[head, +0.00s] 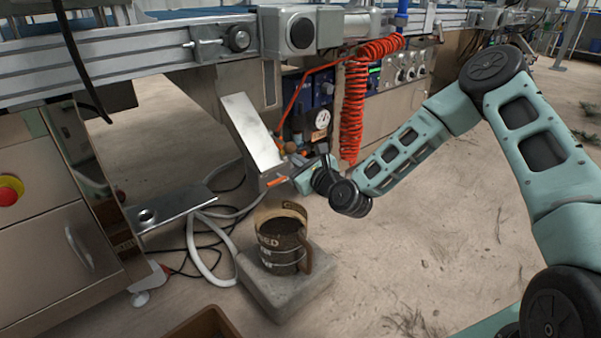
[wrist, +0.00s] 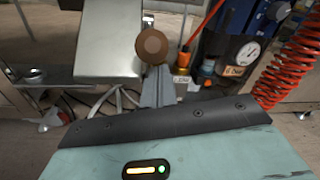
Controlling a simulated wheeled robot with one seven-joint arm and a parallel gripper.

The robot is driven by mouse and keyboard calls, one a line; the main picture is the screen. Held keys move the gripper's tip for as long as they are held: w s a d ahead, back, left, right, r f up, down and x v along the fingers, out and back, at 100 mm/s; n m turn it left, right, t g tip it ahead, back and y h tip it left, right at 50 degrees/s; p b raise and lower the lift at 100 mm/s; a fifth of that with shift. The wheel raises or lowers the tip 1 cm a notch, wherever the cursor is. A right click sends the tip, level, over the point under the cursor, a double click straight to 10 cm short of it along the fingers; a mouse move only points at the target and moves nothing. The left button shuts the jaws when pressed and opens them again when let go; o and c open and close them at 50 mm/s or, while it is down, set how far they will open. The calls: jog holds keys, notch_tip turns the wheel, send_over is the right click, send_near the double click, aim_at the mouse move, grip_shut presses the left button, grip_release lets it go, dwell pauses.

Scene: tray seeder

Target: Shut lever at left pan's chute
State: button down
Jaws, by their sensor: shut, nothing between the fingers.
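The sloping metal chute (head: 252,132) hangs under the machine, left of my gripper; it also shows in the wrist view (wrist: 108,40). A lever with a round brown knob (head: 290,147) sits at the chute's right side. In the wrist view the knob (wrist: 151,44) is straight beyond my fingertips and hides part of the lever. My gripper (head: 303,160) is shut and empty, its fingers (wrist: 155,80) pointing at the knob. I cannot tell whether they touch it. An orange strip (head: 277,181) is on the chute's lower end.
A brown lettered bucket (head: 280,247) stands on a stone block (head: 285,285) below the chute. A red coiled hose (head: 352,115) and gauge panel (head: 320,120) are close behind my gripper. A metal shelf (head: 170,208) juts out at left.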

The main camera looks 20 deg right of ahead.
jog(key=shift+s+a+r, duration=0.1)
jog(key=shift+s+r, duration=0.1)
jog(key=shift+r, duration=0.15)
jog(key=shift+r, duration=0.2)
